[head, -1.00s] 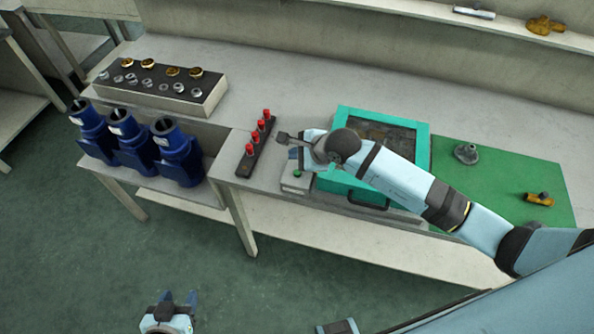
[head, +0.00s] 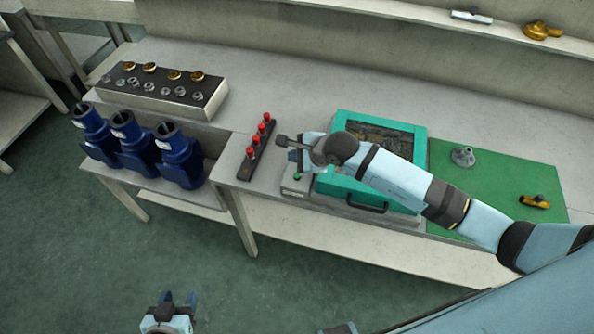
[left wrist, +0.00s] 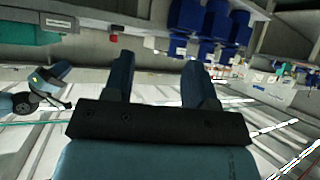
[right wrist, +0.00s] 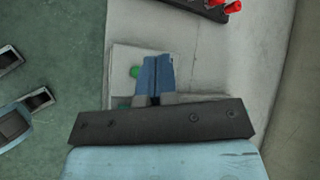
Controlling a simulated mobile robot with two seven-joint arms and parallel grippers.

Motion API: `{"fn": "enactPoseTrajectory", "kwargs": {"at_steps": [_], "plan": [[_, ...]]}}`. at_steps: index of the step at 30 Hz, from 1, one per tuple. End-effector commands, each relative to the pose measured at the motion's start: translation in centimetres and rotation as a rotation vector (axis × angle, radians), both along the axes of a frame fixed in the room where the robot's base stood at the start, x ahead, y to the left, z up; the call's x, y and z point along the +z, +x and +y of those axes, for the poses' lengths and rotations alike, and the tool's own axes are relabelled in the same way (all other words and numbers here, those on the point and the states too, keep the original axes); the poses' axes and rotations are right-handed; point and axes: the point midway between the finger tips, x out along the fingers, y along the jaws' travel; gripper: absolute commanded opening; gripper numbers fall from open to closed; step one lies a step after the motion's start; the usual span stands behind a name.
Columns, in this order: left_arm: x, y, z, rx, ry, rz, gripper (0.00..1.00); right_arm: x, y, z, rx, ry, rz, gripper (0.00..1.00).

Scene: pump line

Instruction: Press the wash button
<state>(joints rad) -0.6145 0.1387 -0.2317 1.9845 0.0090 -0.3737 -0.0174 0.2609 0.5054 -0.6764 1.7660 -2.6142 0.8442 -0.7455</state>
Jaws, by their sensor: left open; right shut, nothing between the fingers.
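The green wash button (head: 297,177) sits on a small pale box (head: 293,186) at the left front of the teal washer (head: 335,183). My right gripper (head: 293,158) is shut and empty, just above and behind the button in the head view. In the right wrist view the closed blue fingertips (right wrist: 157,58) lie over the pale box, and the button (right wrist: 134,72) shows just left of them. I cannot tell the height gap; no contact with the button shows. My left gripper (head: 178,298) is open and empty, low in front of the bench over the floor.
A dark rack with red-topped parts (head: 256,146) stands left of the box. Several blue pump housings (head: 128,143) stand at the left. A green mat (head: 499,173) with a grey flanged part (head: 463,156) and a brass part (head: 535,201) lies right of the washer.

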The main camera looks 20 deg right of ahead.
Motion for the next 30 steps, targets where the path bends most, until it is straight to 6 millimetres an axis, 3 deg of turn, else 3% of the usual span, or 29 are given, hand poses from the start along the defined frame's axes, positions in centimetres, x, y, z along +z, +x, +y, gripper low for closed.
{"fn": "enactPoseTrajectory", "kwargs": {"at_steps": [1, 3, 9, 24, 30], "plan": [[2.3, 0.1, 0.2, 0.005, 0.001, -0.002, 0.52, 1.8, 0.1, 0.0, 0.001, -0.004, 0.0, 0.0], [3.8, 0.2, 0.6, 0.015, 0.003, -0.009, 0.52, 2.5, 0.1, 0.0, 0.001, -0.003, 0.001, 0.0], [6.1, 0.1, 0.9, 0.036, -0.001, -0.008, 0.52, 3.4, 0.0, -0.1, 0.0, -0.002, 0.001, 0.0], [5.3, -0.5, 0.8, 0.044, -0.004, 0.013, 0.52, 2.9, 0.0, -0.1, 0.0, -0.001, 0.001, 0.0], [5.6, -0.3, 0.9, 0.043, -0.004, 0.008, 0.52, 1.4, 0.0, -0.1, -0.001, -0.001, 0.003, 0.0]]}}
